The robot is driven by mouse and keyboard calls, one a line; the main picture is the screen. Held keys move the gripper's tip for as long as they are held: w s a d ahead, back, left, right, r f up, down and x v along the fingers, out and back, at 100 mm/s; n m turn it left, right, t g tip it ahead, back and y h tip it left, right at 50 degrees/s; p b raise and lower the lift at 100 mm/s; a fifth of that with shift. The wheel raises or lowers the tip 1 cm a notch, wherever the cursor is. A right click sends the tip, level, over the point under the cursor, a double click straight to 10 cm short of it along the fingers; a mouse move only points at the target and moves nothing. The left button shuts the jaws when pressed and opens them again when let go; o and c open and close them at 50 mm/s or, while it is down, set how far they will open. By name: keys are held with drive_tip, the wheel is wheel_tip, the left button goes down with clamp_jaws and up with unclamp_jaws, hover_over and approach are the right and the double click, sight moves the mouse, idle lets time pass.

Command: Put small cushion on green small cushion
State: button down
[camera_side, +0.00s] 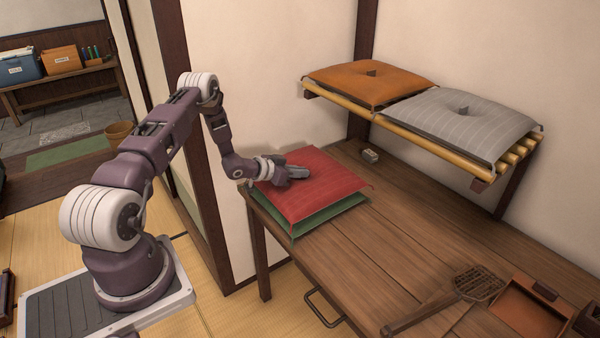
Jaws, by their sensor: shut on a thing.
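A red small cushion (325,187) lies flat over a green small cushion (327,218) at the near left end of the wooden table. Only the front and side edges of the green cushion show below the red one; the rest is hidden. My gripper (298,173) is over the upper middle of the red cushion and is shut on it. The fingertips are small in this view, and the exact grip point is partly hidden by the gripper itself.
An orange cushion (368,84) and a grey striped cushion (460,118) lie on a bamboo wall shelf (432,146) to the right. A wire-mesh scoop (478,283) and wooden tray (525,318) are on the table (400,246). The table's middle is clear.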

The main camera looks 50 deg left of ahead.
drive_tip(key=c, duration=1.6)
unclamp_jaws()
drive_tip(key=shift+o, duration=0.2)
